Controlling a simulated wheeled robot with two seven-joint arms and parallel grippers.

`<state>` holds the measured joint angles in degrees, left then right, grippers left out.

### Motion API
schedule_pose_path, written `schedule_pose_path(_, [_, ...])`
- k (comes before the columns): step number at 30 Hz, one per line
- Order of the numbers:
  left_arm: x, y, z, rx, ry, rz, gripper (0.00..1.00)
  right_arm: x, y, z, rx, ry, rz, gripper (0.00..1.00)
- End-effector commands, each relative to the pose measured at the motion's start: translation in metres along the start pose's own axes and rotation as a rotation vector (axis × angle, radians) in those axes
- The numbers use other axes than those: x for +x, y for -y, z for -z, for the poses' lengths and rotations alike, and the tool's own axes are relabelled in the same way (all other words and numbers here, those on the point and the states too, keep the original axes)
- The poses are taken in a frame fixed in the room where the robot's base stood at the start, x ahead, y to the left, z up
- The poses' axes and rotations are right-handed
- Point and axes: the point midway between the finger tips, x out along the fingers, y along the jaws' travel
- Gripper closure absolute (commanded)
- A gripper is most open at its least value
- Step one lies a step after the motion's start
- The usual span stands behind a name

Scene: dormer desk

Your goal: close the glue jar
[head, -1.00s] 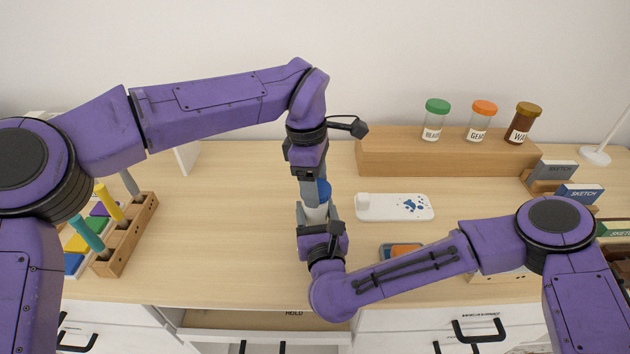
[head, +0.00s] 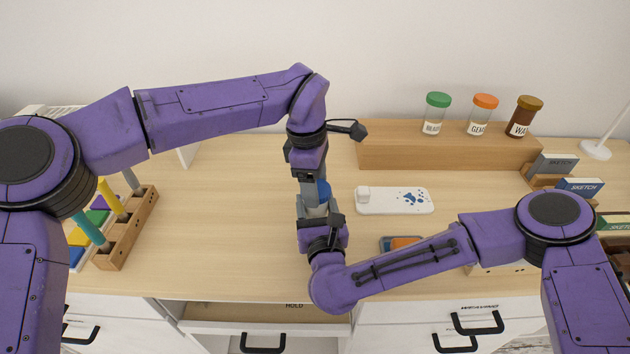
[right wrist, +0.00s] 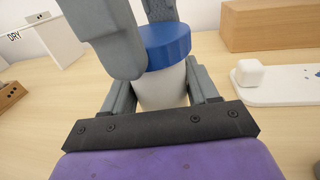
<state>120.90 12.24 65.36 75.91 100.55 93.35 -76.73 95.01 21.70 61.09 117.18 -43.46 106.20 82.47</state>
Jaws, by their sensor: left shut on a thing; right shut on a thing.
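The glue jar has a white body (right wrist: 163,90) and a blue lid (right wrist: 166,45). In the right wrist view the lid sits level on top of the body; I cannot tell how tightly. My right gripper (right wrist: 163,98) is shut on the white body, one finger on each side, and holds it upright. My left gripper (right wrist: 135,35) comes from above and is shut on the blue lid. In the head view the lid (head: 324,191) shows partly beside my left gripper (head: 314,190). My right gripper (head: 318,215) is just below it, and the body is mostly hidden.
A white tray with blue marks (head: 395,201) lies right of the jar. A wooden block (head: 400,155) with several lidded jars stands behind.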

Motion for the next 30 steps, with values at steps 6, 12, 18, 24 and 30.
schedule_pose_path(6, [0.0046, 0.0002, 0.0006, 0.0, 0.001, 0.001, 0.69, 0.0001, -0.0001, -0.0006, 0.0, 0.001, 0.0, 0.96])
schedule_pose_path(12, [0.0086, 0.0003, 0.001, 0.001, 0.0, 0.001, 0.69, 0.0001, -0.0001, -0.0007, 0.0, 0.001, 0.0, 0.96])
schedule_pose_path(18, [0.0082, -0.0004, 0.0005, 0.149, 0.0, 0.017, 0.69, 0.0001, 0.0, -0.0005, 0.0, 0.001, 0.0, 1.0])
schedule_pose_path(24, [0.0088, -0.0015, -0.0001, 0.679, 0.002, 0.079, 0.69, 0.0001, 0.0, -0.0003, 0.0, 0.0, 0.0, 1.0])
schedule_pose_path(30, [0.0086, -0.0021, -0.0004, 1.197, 0.002, 0.138, 0.69, 0.0, 0.0001, -0.0001, 0.0, 0.0, 0.0, 1.0])
